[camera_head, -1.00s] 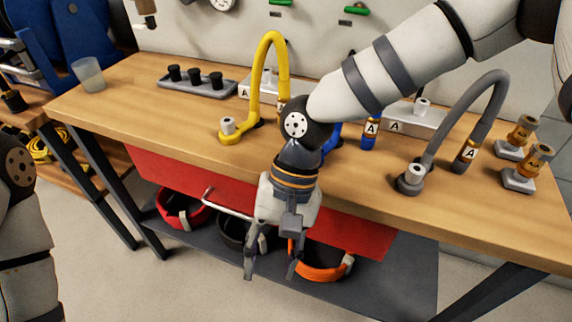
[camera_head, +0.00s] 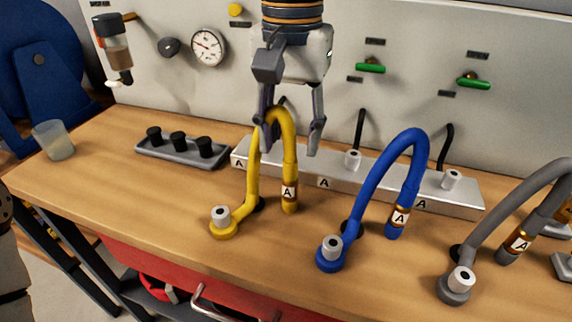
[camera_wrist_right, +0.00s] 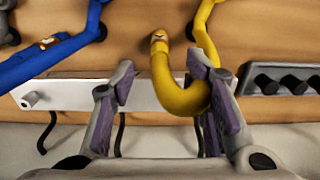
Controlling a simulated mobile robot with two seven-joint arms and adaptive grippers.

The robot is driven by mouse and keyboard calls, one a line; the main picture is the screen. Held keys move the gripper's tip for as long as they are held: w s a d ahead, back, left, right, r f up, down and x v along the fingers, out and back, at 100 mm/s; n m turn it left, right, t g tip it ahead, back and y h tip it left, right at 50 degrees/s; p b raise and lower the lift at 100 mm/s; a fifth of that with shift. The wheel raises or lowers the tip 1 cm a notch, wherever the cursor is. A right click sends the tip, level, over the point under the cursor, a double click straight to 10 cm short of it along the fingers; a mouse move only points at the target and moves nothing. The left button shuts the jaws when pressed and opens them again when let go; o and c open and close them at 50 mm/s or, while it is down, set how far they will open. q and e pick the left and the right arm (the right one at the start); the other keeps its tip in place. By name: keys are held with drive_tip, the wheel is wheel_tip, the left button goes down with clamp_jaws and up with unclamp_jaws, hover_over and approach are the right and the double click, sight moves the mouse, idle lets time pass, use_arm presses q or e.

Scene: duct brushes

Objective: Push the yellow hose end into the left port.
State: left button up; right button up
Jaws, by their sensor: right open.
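The yellow hose (camera_head: 281,130) rises from a round yellow base (camera_head: 222,230) and arches over. Its end (camera_head: 290,206), with a brass band and an "A" label, points down at the table. My right gripper (camera_head: 290,135) is open, pointing down around the top of the arch. In the right wrist view the hose bend (camera_wrist_right: 182,98) lies between the fingers, close to the right-hand one. The silver port block (camera_head: 325,184) stands behind the hose. Its left port is hidden behind hose and gripper. My left gripper is out of view.
A blue hose (camera_head: 385,170) and a grey hose (camera_head: 505,210) stand to the right. White nozzles (camera_head: 352,160) show on the block's middle and right. A grey tray with black knobs (camera_head: 180,150) and a clear cup (camera_head: 53,140) are left. The front table is mostly clear.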

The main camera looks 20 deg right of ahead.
sight(291, 177)
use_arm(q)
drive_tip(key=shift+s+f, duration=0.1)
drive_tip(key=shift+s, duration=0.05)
use_arm(e)
drive_tip(key=shift+f, duration=0.15)
drive_tip(key=shift+f, duration=0.4)
wheel_tip(291, 177, down, 5)
drive_tip(key=b, duration=0.3)
drive_tip(key=shift+s+f, duration=0.1)
drive_tip(key=shift+f, duration=0.45)
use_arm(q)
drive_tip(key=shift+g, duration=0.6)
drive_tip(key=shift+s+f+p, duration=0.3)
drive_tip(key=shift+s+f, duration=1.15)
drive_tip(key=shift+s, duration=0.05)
use_arm(e)
drive_tip(key=shift+f, duration=1)
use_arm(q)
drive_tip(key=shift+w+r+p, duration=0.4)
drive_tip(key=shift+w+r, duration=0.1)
